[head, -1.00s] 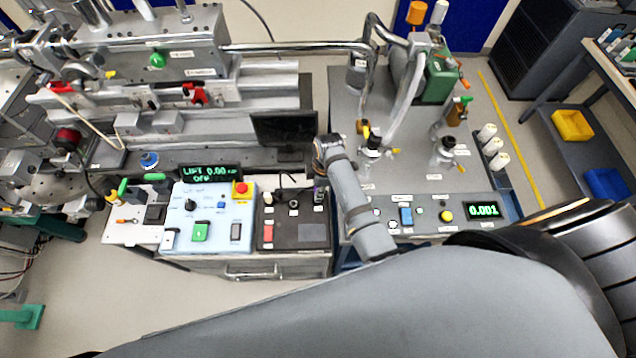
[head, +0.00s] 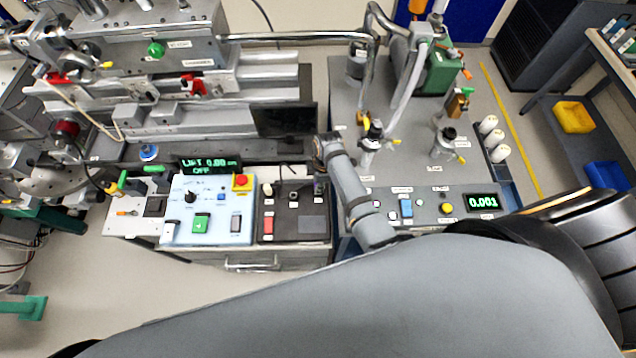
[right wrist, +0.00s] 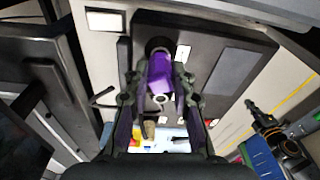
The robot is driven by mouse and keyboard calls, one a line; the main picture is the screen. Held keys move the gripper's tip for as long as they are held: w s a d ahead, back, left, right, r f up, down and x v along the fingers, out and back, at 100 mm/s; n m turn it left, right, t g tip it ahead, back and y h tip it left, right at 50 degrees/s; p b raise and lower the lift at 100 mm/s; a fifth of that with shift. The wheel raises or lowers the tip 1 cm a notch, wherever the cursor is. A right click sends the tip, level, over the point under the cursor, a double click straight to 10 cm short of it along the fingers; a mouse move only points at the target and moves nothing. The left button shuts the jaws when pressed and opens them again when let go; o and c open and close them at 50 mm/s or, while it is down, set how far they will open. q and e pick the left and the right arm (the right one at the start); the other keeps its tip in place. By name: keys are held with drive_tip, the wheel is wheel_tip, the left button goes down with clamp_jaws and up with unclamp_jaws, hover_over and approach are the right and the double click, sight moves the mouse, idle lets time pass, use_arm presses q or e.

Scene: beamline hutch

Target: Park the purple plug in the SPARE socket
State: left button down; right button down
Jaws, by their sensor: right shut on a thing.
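My right gripper (right wrist: 160,88) is shut on the purple plug (right wrist: 160,72) in the right wrist view, with one finger on each side of it. The plug's far end meets a dark round part (right wrist: 157,45) on the black socket panel (right wrist: 203,42); I cannot tell whether it is seated there or just above it. In the head view my right gripper (head: 319,186) is small and mostly hidden by my own arm, at the right edge of the same panel (head: 294,228). The SPARE label is too small to read. My left gripper is not in view.
The light-blue control panel (head: 212,211) with a red button (head: 241,181) stands left of the socket panel. A grey panel with a green display (head: 483,202) lies to the right. A dark monitor (head: 284,122) stands behind. Pipes and valves rise at the back right.

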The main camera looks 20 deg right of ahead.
drive_tip(key=shift+f, duration=0.55)
idle(0.4)
drive_tip(key=c, duration=1.1)
unclamp_jaws()
drive_tip(key=shift+o, duration=0.2)
drive_tip(key=shift+r, duration=0.4)
wheel_tip(320, 180, up, 11)
drive_tip(key=d, duration=0.1)
drive_tip(key=shift+s+d, duration=0.15)
drive_tip(key=shift+d, duration=0.05)
